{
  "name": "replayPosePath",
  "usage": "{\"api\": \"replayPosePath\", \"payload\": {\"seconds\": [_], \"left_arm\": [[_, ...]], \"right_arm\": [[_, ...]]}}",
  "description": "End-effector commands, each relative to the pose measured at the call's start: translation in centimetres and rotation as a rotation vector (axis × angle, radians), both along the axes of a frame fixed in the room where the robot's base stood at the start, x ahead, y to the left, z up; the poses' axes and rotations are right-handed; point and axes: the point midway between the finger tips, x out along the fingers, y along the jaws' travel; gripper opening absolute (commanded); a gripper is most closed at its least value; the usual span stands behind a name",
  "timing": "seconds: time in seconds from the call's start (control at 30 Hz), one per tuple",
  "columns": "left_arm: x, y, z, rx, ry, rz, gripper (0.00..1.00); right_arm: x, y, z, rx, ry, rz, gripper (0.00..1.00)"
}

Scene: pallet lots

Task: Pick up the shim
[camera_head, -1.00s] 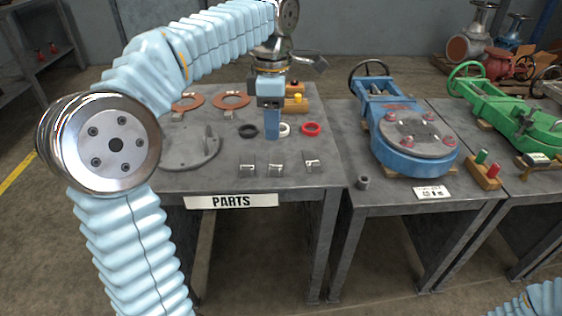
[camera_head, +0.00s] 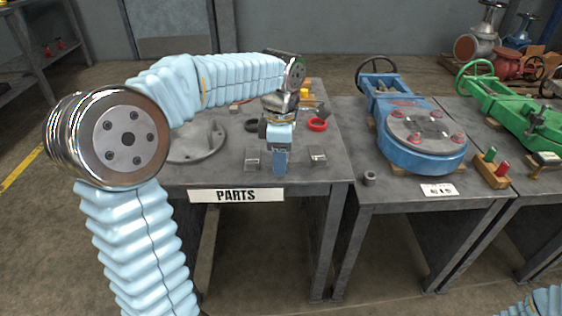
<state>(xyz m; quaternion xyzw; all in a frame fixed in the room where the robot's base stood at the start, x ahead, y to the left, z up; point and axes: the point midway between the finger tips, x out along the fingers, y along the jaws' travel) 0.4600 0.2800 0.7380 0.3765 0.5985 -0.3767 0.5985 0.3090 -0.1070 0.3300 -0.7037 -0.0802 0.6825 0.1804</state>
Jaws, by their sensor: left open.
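Small grey metal pieces that look like shims lie along the front of the parts table (camera_head: 225,172). One piece (camera_head: 252,161) is left of my left gripper and another (camera_head: 317,157) is right of it. My left gripper (camera_head: 280,168) points down over the table's front, between these two. It is open, and its blue fingers hide the spot where a middle piece lay. I cannot tell whether the fingers are around that piece or above it. My right gripper is out of view.
A grey flanged plate (camera_head: 203,143) lies behind my left arm. A black ring (camera_head: 251,126) and a red ring (camera_head: 317,124) lie behind the gripper. A blue valve (camera_head: 420,150) and a small grey nut (camera_head: 369,178) are on the table to the right.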

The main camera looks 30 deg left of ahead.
Motion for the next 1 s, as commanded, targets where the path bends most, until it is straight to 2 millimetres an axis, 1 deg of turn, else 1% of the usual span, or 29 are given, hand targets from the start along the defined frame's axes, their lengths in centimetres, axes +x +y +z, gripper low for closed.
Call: {"api": "replayPosePath", "payload": {"seconds": [0.03,0.07,0.3,0.63,0.77,0.87,0.97,1.0], "left_arm": [[0.0,0.0,0.0,0.0,0.0,0.0,0.41],[0.0,0.0,0.0,0.0,0.0,0.0,0.36],[0.0,0.0,0.0,0.0,0.0,0.0,0.0],[0.0,0.0,0.1,0.0,0.0,0.0,0.0],[0.0,0.0,0.5,0.0,-0.001,0.0,0.0],[0.1,0.0,1.4,-0.001,-0.004,-0.001,0.0],[0.1,0.0,3.1,0.0,-0.004,-0.001,0.0],[-0.2,-0.4,3.9,-0.001,-0.006,-0.003,0.0]], "right_arm": [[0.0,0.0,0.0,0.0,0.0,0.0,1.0],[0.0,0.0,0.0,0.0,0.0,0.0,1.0],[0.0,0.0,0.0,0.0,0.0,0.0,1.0],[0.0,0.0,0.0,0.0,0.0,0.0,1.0],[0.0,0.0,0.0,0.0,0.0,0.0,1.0],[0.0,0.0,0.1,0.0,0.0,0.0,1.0],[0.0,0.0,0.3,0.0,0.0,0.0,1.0],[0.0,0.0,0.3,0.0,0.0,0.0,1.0]]}}
